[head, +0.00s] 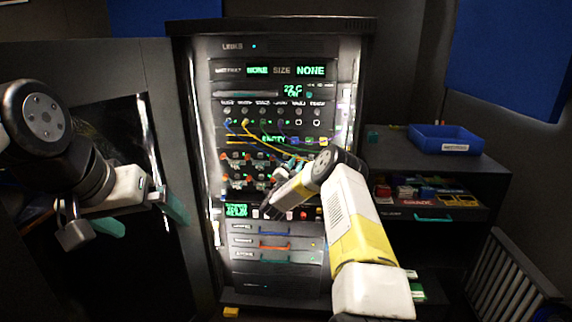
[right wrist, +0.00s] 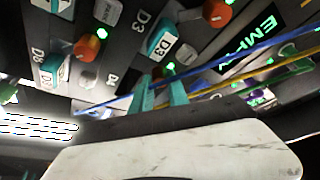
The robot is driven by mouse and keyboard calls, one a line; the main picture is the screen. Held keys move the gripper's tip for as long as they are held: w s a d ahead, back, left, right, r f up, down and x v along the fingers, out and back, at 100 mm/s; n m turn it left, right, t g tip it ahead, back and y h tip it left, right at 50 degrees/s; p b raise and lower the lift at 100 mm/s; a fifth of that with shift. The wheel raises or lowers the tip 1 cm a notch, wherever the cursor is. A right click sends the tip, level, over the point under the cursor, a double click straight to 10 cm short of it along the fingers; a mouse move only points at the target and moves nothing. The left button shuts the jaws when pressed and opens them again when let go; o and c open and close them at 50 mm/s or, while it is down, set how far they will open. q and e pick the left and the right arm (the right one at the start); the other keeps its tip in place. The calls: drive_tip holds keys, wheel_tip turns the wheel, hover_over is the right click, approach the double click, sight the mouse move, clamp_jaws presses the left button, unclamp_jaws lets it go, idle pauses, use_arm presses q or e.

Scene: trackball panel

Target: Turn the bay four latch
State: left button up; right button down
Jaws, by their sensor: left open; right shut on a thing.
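The dark equipment rack (head: 345,75) stands in the middle of the head view, with a grid of drive bays with orange knobs, green lights and teal latches. My right gripper (head: 291,164) reaches the right part of these bays. In the right wrist view its two teal fingers (right wrist: 160,92) are close together beside the D4 label (right wrist: 112,80). They are shut on what appears to be the bay four latch, which they mostly hide. A teal D3 latch (right wrist: 160,42) shows beyond them. My left gripper (head: 168,203) is open and empty, left of the rack.
Blue and yellow cables (right wrist: 235,72) run across the panel close beside my right fingers. A lit EMPTY display (right wrist: 252,40) is beyond them. At right, a blue bin (head: 445,138) stands on a dark cabinet, with small coloured items on the shelf below.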

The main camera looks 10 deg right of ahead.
drive_tip(key=m+g, duration=0.1)
drive_tip(key=m, duration=0.1)
drive_tip(key=m+g, duration=0.1)
drive_tip(key=m, duration=0.2)
drive_tip(key=shift+a+r+h, duration=0.1)
drive_tip(key=shift+r+h, duration=0.05)
drive_tip(key=shift+h, duration=0.15)
drive_tip(key=m+g, duration=0.2)
drive_tip(key=m, duration=0.2)
drive_tip(key=shift+m, duration=0.6)
drive_tip(key=c, duration=1.3)
unclamp_jaws()
drive_tip(key=shift+r, duration=0.1)
drive_tip(key=v, duration=0.7)
drive_tip(key=shift+s+a+r, duration=0.1)
drive_tip(key=shift+s+a, duration=0.05)
drive_tip(key=shift+s, duration=0.2)
drive_tip(key=shift+y, duration=0.4)
